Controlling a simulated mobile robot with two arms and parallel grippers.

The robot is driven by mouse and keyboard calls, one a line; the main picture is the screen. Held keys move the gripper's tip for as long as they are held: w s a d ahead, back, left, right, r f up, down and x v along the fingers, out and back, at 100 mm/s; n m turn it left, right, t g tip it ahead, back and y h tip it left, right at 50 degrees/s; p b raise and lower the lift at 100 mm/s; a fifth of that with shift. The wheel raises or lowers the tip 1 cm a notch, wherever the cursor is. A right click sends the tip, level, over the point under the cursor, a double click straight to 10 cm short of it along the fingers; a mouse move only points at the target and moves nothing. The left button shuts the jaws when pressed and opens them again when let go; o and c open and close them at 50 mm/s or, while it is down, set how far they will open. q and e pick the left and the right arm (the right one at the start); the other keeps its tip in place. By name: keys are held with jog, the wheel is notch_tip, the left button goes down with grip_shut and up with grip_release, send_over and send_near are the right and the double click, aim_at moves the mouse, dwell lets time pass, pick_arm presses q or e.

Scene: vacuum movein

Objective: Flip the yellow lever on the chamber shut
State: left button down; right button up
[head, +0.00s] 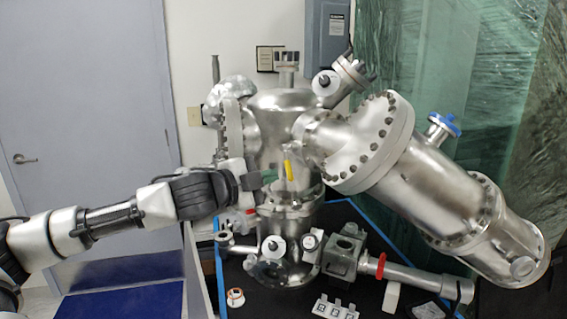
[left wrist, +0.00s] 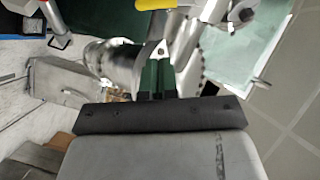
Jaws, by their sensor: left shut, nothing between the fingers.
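The steel chamber (head: 282,115) stands at the middle of the head view. Its yellow lever (head: 288,171) points up along the chamber's front, nearly upright. My left gripper (head: 270,177) reaches in from the left with its green fingers just left of the lever. The fingers are shut and empty. I cannot tell whether they touch the lever. In the left wrist view the green fingers (left wrist: 156,82) point at metal parts, and a yellow piece (left wrist: 157,4), likely the lever, shows at the top edge, beyond the fingertips. My right gripper is not in view.
A large flanged cylinder (head: 420,180) juts out to the right of the chamber. A pipe with a red ring (head: 381,265) runs low at the right. A small white and orange part (head: 235,298) and white blocks (head: 335,308) lie on the black table.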

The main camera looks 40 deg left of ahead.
aim_at(289, 163)
pick_arm(q)
jog(key=w+a+f+p, duration=0.1)
jog(key=w+p, duration=0.2)
jog(key=w, duration=0.4)
jog(key=shift+f, duration=0.4)
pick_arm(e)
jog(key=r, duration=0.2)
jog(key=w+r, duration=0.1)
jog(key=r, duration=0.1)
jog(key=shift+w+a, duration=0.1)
pick_arm(q)
jog(key=m, duration=0.1)
jog(key=a+f+m, duration=0.1)
jog(key=m, duration=0.1)
jog(key=a+m+t, duration=0.1)
jog(key=m, duration=0.1)
jog(key=shift+w+a+f, duration=0.15)
jog(key=shift+w+f, duration=0.1)
jog(key=shift+w, duration=0.15)
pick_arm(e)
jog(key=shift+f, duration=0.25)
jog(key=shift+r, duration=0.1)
